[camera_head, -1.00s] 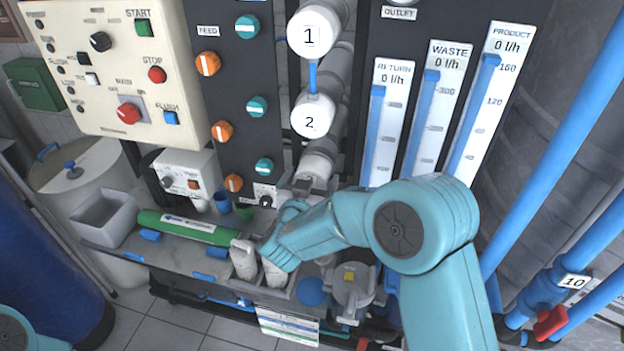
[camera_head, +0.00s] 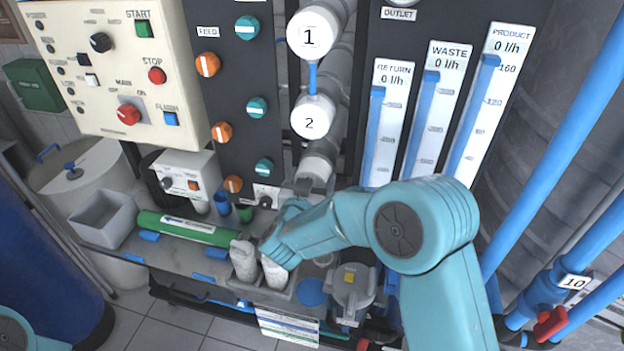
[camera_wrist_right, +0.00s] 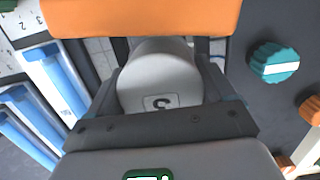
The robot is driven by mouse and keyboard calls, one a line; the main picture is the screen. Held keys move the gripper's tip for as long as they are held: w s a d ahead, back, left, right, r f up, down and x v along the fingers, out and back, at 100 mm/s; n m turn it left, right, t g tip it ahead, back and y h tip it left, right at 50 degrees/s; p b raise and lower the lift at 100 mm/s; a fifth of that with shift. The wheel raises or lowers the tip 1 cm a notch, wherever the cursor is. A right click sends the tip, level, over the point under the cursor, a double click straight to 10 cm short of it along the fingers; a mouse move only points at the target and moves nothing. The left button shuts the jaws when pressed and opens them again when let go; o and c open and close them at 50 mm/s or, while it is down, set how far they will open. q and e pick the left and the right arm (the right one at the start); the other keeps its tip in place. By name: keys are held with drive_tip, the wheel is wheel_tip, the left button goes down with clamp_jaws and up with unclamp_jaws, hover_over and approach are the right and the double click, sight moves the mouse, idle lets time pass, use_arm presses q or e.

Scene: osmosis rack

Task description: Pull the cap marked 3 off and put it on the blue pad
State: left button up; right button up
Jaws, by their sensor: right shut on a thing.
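The cap marked 3 (camera_wrist_right: 160,85) is pale grey and sits between the jaws of my right gripper (camera_wrist_right: 165,98) in the right wrist view. The jaws are shut on its sides, and the 3 appears upside down. In the head view my right gripper (camera_head: 302,188) is at the lower end of the third housing (camera_head: 318,166), below the caps marked 1 (camera_head: 309,37) and 2 (camera_head: 310,122). Whether the cap is still seated there I cannot tell. A round blue pad (camera_head: 311,292) lies on the bench, below the gripper in the picture. My left gripper is not in view.
Two white bottles (camera_head: 244,262) stand in a grey holder left of the blue pad. A green cylinder (camera_head: 185,228) lies on the bench beside a grey bin (camera_head: 104,218). A metal pot (camera_head: 352,290) stands right of the pad. Flow meters (camera_head: 430,110) rise behind my right arm.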

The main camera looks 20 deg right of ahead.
drive_tip(key=shift+f+b+v, duration=0.15)
drive_tip(key=shift+v, duration=0.95)
drive_tip(key=shift+f+b+v, duration=0.1)
drive_tip(key=shift+b+v, duration=0.05)
drive_tip(key=shift+v, duration=0.95)
drive_tip(key=shift+s, duration=0.1)
drive_tip(key=v, duration=0.6)
drive_tip(key=shift+s+a+f+b, duration=0.3)
drive_tip(key=shift+s+f+b, duration=0.05)
